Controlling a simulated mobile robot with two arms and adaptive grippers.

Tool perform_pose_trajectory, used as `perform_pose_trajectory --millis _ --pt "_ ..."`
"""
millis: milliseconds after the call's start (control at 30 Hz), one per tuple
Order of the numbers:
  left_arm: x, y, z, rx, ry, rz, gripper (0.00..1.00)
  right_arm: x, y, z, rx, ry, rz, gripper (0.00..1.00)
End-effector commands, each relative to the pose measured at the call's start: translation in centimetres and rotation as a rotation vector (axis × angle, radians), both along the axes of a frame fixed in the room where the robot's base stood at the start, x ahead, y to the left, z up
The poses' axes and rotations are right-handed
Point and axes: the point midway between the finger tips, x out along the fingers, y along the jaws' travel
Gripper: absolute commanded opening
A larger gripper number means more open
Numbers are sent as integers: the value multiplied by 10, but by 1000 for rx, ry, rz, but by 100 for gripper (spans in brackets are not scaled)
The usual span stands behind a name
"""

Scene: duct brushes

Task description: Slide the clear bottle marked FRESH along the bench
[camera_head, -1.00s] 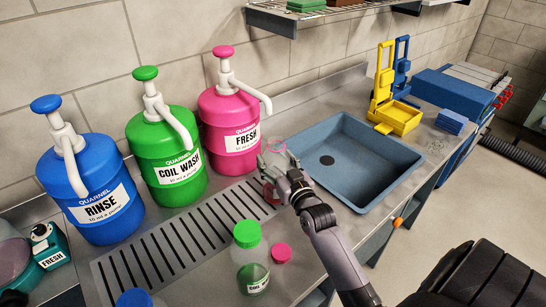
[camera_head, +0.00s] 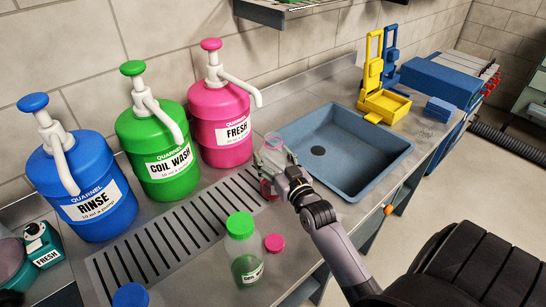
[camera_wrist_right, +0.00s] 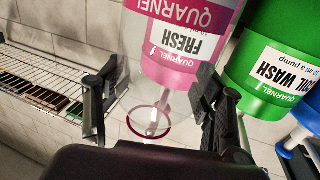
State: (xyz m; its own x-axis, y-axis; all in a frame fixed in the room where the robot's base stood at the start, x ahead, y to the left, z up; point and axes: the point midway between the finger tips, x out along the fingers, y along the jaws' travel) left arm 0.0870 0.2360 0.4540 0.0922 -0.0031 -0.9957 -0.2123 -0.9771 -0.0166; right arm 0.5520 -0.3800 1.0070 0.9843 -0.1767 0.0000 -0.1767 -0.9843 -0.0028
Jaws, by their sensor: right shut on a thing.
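My right gripper (camera_head: 270,160) is shut around an open clear bottle (camera_head: 267,190) with a little pink in its base. The bottle stands by the near-left corner of the sink, beside the end of the slotted drain, in front of the pink FRESH pump jug (camera_head: 222,120). In the right wrist view its pink-ringed mouth (camera_wrist_right: 150,121) shows between the fingers (camera_wrist_right: 152,108). Its label is hidden, so I cannot read its marking. A loose pink cap (camera_head: 275,242) lies on the bench (camera_head: 300,252). My left gripper is not clearly in view.
A green-capped clear bottle (camera_head: 242,250) stands left of the pink cap. The green COIL WASH jug (camera_head: 160,155) and blue RINSE jug (camera_head: 82,190) stand along the wall. The blue sink (camera_head: 345,150) is right of the gripper; a yellow stand (camera_head: 385,105) is beyond it.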

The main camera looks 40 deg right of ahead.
Motion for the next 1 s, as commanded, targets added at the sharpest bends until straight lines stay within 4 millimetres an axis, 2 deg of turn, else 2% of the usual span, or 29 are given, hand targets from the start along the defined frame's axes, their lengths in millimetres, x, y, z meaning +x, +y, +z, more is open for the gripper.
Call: perform_pose_trajectory --millis 1000 --pt "-1 -1 15 -1 1 -1 0 -48 -4 -1 0 5 0 30"
